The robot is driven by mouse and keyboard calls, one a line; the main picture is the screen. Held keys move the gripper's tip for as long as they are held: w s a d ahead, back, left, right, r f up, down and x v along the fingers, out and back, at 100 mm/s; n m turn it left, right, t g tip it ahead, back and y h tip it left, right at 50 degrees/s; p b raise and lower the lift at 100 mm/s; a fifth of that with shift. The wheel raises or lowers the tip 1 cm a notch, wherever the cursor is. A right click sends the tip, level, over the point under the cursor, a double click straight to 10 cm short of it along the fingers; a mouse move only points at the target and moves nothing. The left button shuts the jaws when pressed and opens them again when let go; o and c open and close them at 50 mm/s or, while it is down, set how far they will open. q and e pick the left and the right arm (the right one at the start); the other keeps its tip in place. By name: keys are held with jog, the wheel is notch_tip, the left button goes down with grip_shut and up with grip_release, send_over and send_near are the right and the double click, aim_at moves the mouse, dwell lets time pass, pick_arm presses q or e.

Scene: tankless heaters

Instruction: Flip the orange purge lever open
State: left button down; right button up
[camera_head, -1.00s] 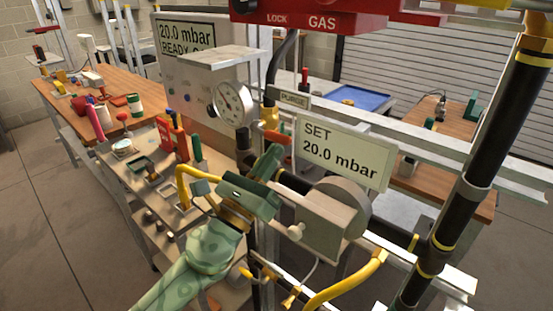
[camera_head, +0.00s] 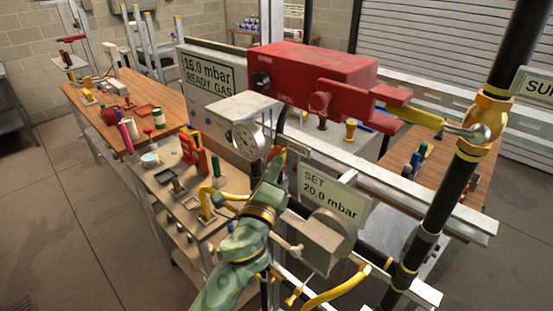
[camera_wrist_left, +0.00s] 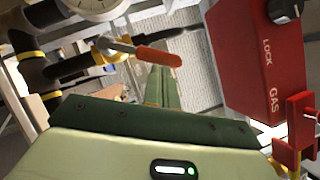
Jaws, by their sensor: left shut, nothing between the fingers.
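The orange purge lever (camera_wrist_left: 158,56) shows in the left wrist view, sticking out to the right from a yellow-collared valve (camera_wrist_left: 110,52) on black pipe. In the head view only a small orange bit (camera_head: 281,154) of it shows behind my left gripper (camera_head: 275,168). That gripper is shut and empty. In the left wrist view, its fingers (camera_wrist_left: 160,82) point up at the lever's handle and end close to it; I cannot tell whether they touch. The PURGE label beside the lever is partly hidden. My right gripper is not in view.
A red LOCK GAS box (camera_head: 320,78) stands above and right of the lever. A round gauge (camera_head: 246,138) is close on the left, and a SET 20.0 mbar sign (camera_head: 333,196) on the right. A display (camera_head: 208,75) reads 16.0 mbar. Pipes and rails crowd the gripper.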

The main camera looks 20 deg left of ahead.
pick_arm(q)
jog(key=a+r+n+g+p, duration=0.1)
jog(key=n+p, duration=0.1)
jog(key=p, duration=0.2)
jog(key=a+r+n+g+p, duration=0.1)
jog(key=n+p, duration=0.1)
jog(key=p, duration=0.2)
jog(key=w+a+r+n+g+p, duration=0.1)
jog(key=n+p, duration=0.1)
jog(key=p, duration=0.2)
jog(key=shift+w+a, duration=0.1)
jog(key=shift+a, duration=0.1)
jog(key=shift+f+n, duration=0.1)
jog(key=shift+n, duration=0.2)
jog(key=shift+p, duration=0.3)
